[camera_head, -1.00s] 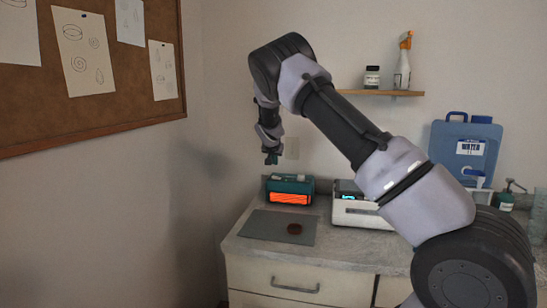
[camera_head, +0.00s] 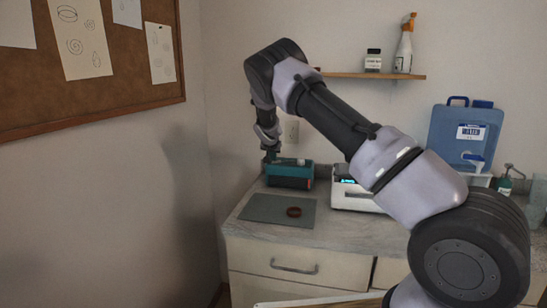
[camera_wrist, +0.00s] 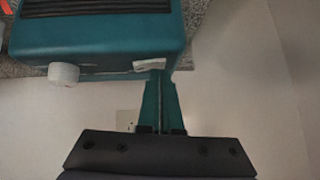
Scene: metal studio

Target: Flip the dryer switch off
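The dryer (camera_head: 290,170) is a teal box with a dark front on the counter against the back wall. In the wrist view its teal casing (camera_wrist: 110,50) fills the upper left. A white switch (camera_wrist: 149,64) sits on its side, and my gripper's tips (camera_wrist: 159,73) are right at it, seemingly touching; the tips partly cover it. A round white knob (camera_wrist: 64,74) is on the same side, to the left. My gripper is shut and empty, its teal fingers together. In the head view my gripper (camera_head: 270,158) is at the dryer's upper left corner.
A grey mat (camera_head: 262,211) with a dark red round piece (camera_head: 294,212) lies in front of the dryer. A white device (camera_head: 350,195) stands to its right. A wall outlet (camera_head: 292,131) and a shelf (camera_head: 390,75) are above.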

